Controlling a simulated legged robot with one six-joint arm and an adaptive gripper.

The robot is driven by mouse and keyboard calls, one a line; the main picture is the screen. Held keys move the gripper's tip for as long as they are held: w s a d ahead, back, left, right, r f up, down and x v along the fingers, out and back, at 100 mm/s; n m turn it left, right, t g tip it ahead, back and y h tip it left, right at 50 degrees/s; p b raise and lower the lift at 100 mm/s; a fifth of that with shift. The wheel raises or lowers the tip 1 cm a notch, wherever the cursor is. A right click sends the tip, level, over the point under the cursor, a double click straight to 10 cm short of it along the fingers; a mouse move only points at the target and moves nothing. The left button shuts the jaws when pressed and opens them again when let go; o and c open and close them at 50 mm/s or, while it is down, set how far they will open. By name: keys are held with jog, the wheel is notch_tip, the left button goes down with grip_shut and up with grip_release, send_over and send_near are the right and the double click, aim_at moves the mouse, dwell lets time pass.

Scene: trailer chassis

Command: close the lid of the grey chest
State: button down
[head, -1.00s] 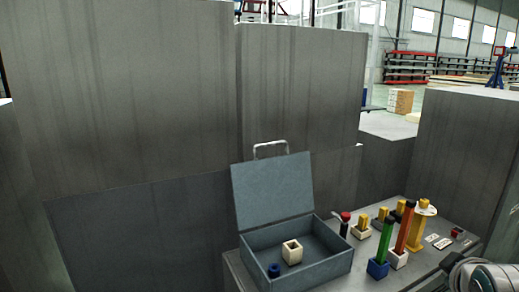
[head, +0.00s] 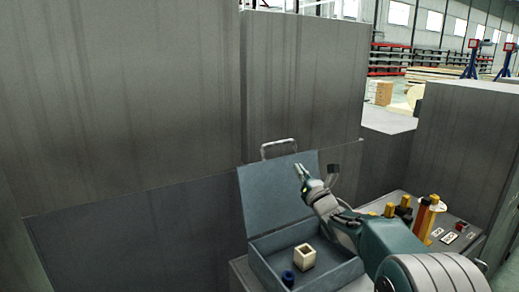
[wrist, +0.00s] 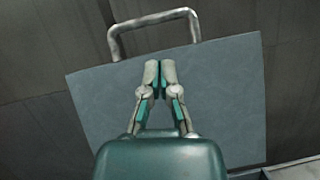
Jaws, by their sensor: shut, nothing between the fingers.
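The grey chest (head: 322,278) stands on the table with its lid (head: 262,200) raised, leaning up at the back. A metal handle (head: 279,148) is on the lid's top edge. Inside the chest are a cream square block with a hollow (head: 304,256) and a small blue ring-like piece (head: 288,278). My gripper (head: 298,170) is shut and empty in front of the upper right part of the lid. In the wrist view my gripper (wrist: 160,72) shows shut before the lid (wrist: 225,100), below the handle (wrist: 152,22). I cannot tell whether it touches the lid.
Right of the chest, the table (head: 468,240) holds yellow pieces (head: 390,209), an orange post (head: 421,218) and small flat items, partly hidden by my arm. Tall grey panels (head: 130,90) rise behind the chest. A grey box-like block (head: 465,150) stands at the right.

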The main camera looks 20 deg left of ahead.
jog(key=w+a+r+n+g+y, duration=0.1)
jog(key=w+a+r+n+y, duration=0.1)
jog(key=w+a, duration=0.4)
jog(key=shift+a+r+n, duration=0.45)
jog(key=shift+a+n, duration=0.15)
jog(key=shift+a, duration=1.45)
jog(key=shift+d, duration=0.15)
